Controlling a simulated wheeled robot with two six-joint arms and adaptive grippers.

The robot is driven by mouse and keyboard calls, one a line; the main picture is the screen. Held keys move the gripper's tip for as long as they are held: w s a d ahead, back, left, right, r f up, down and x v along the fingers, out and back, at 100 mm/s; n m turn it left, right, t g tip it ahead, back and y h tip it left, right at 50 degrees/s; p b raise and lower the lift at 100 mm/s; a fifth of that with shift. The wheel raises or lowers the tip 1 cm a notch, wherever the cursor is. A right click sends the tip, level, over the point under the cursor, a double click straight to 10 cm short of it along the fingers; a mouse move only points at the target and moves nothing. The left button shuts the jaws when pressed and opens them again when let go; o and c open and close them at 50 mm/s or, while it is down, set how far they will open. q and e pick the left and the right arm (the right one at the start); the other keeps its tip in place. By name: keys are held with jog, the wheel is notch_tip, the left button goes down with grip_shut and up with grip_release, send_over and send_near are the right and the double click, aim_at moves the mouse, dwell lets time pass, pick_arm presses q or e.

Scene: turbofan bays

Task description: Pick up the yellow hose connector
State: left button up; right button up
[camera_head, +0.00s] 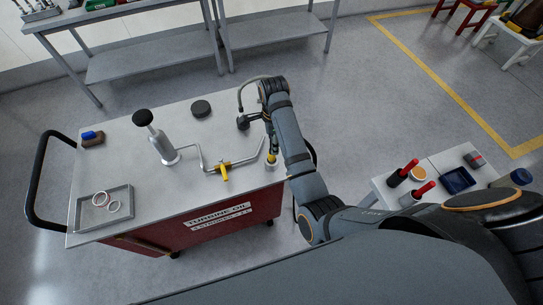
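A small yellow piece with a dark upper part (271,160) stands at the right edge of the cart top, close beside my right forearm; it may be the hose connector. Another yellow piece (224,173) sits on a thin bent pipe (243,161) at the cart's front edge. I cannot tell for sure which is the connector. My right arm reaches in from the lower right over the cart's right edge. Its wrist is at the cart's back right corner, and the gripper's fingers cannot be made out behind the arm. My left gripper is not in view.
A small table (440,165) stands right.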

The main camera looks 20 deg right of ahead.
aim_at(272, 157)
notch_tip(272, 157, down, 4)
jog(key=shift+p, duration=0.3)
jog(key=shift+f, duration=0.1)
jog(key=f+p, duration=0.1)
jog(key=f, duration=0.1)
jog(key=f+p, duration=0.1)
jog(key=f, duration=0.1)
jog(key=shift+a+f, duration=0.2)
jog(key=shift+f, duration=0.3)
grip_shut()
